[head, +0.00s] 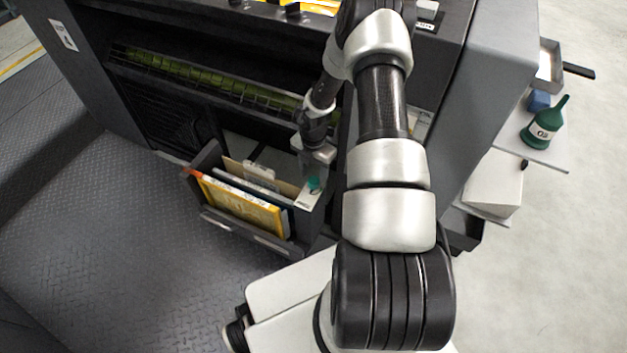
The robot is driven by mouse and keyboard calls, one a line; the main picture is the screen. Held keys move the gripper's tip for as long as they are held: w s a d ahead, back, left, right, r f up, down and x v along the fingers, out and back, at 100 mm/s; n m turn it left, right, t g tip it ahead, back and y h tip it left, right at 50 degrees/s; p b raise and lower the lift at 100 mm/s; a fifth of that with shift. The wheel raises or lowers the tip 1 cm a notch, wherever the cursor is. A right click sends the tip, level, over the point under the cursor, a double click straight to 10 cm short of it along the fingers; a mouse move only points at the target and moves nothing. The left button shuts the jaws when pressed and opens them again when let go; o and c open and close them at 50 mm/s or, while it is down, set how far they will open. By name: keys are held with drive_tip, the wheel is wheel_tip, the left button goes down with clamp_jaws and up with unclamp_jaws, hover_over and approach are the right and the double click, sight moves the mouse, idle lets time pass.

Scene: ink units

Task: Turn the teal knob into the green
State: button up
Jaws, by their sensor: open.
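The teal knob (314,184) is small and sits on a pale panel (306,198) at the right end of the open dark bin, near the middle of the head view. My gripper (313,168) is just above and behind the knob in the picture, pointing down, open. My gripper and wrist partly cover the area around the knob. I cannot tell whether the fingers touch the knob. The green mark and the knob's pointer are too small or hidden to make out.
The dark bin (272,243) holds upright boards and a yellow book (243,206). The dark machine with a caged roller (190,74) stands behind. A green bottle (543,124) stands on a shelf at right. The tread-plate floor (100,230) at left is clear.

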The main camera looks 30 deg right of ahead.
drive_tip(key=shift+f, duration=0.95)
drive_tip(key=shift+c, duration=0.2)
drive_tip(key=c, duration=1)
